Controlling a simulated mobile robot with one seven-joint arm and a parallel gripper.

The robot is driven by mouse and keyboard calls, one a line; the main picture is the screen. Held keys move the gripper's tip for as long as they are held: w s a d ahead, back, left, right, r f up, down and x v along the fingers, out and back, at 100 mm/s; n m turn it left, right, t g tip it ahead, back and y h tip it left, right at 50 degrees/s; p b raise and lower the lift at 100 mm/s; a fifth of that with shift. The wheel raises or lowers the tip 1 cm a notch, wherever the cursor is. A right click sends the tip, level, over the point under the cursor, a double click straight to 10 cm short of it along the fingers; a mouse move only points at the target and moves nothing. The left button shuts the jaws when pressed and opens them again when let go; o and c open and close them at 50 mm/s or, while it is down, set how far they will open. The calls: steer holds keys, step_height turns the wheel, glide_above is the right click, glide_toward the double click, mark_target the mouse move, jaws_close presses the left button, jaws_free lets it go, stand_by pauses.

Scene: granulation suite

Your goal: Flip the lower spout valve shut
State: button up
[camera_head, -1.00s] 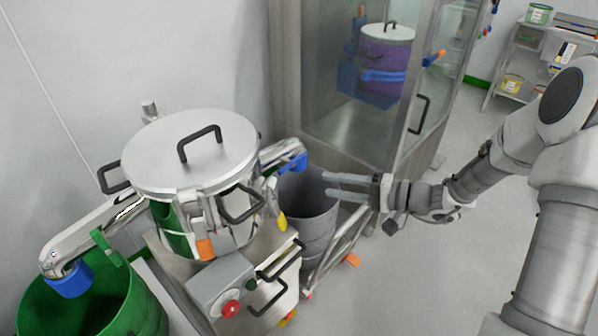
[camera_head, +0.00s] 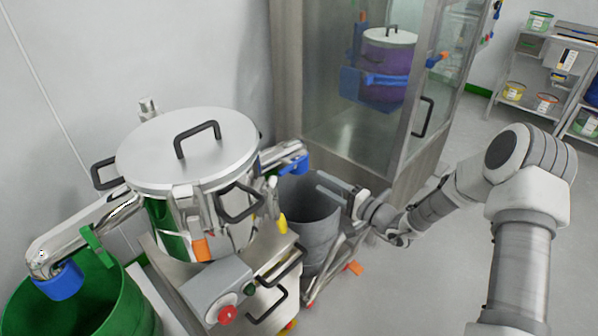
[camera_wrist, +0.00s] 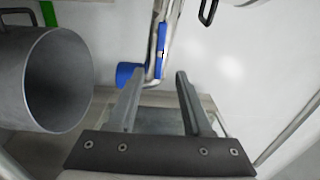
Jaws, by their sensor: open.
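A steel vessel (camera_head: 190,150) with a lid has two steel spouts with blue ends. The right spout (camera_head: 283,152) carries a blue lever (camera_head: 296,166) and reaches over a grey bin. It also shows in the wrist view, with a blue end (camera_wrist: 127,74) and a blue lever (camera_wrist: 162,42) along the pipe. The left spout (camera_head: 85,232) has a green lever (camera_head: 97,246) and points into a green bin. I cannot tell by sight which is called lower. My gripper (camera_head: 321,182) is open and empty, just right of the right spout; in the wrist view its fingers (camera_wrist: 160,72) point towards it, apart from the lever.
The grey bin (camera_head: 312,222) stands below the right spout, close to my gripper. The green bin (camera_head: 110,310) is at lower left. A control box (camera_head: 220,285) with a red button sits in front of the vessel. A glass-doored steel cabinet (camera_head: 400,165) stands behind. Floor at right is clear.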

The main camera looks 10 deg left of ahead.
mark_target(295, 167)
steer(key=b+x, duration=0.1)
steer(key=x, duration=0.8)
steer(key=shift+w+a, duration=0.2)
steer(key=shift+a, duration=0.1)
steer(key=shift+c, duration=0.3)
jaws_close()
